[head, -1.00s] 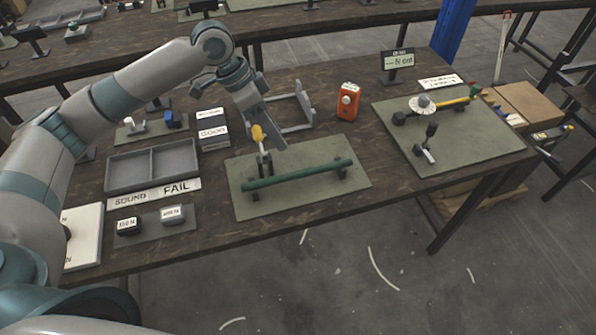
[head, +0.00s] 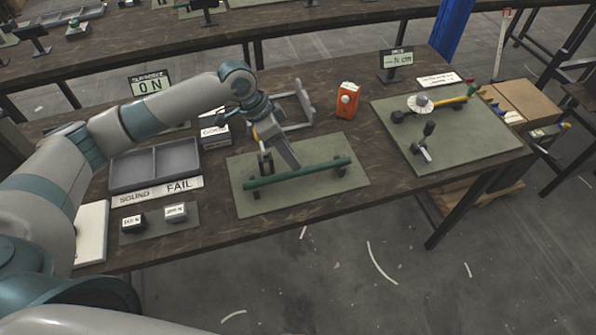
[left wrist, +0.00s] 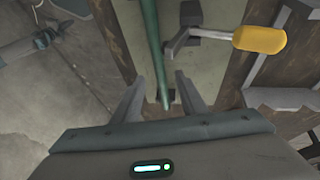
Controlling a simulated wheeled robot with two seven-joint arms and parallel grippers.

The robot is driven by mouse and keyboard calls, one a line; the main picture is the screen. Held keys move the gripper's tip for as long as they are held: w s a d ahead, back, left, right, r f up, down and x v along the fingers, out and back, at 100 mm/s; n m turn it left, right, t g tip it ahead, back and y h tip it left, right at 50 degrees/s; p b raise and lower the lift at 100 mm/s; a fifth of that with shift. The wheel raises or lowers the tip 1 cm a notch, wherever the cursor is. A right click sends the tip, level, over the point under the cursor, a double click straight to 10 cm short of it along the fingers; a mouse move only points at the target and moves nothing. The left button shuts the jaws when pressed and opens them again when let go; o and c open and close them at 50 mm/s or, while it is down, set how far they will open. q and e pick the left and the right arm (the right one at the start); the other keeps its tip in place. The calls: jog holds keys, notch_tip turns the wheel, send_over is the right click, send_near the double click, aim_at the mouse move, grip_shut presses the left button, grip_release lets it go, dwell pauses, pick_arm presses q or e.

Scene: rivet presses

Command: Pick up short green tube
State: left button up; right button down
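The green tube (head: 300,173) lies across two dark stands on a grey-green mat (head: 240,206) on the table. It also shows in the left wrist view (left wrist: 154,40), running from the top edge down between the fingers. My right gripper is not in view.
A yellow-handled clamp (left wrist: 259,39) stands by the tube. An orange device (head: 347,101) is behind the mat. A grey two-compartment tray (head: 155,165) is left. Another mat (head: 470,150) with a gauge and a yellow-handled tool is right. The table's front edge is close.

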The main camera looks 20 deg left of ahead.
aim_at(298, 173)
pick_arm(q)
jog(key=x, duration=0.1)
jog(key=p+x, duration=0.2)
jog(key=shift+s+f, duration=0.25)
jog(key=shift+f, duration=0.15)
jog(key=shift+d+f, duration=0.1)
jog(key=shift+f, duration=0.4)
grip_shut()
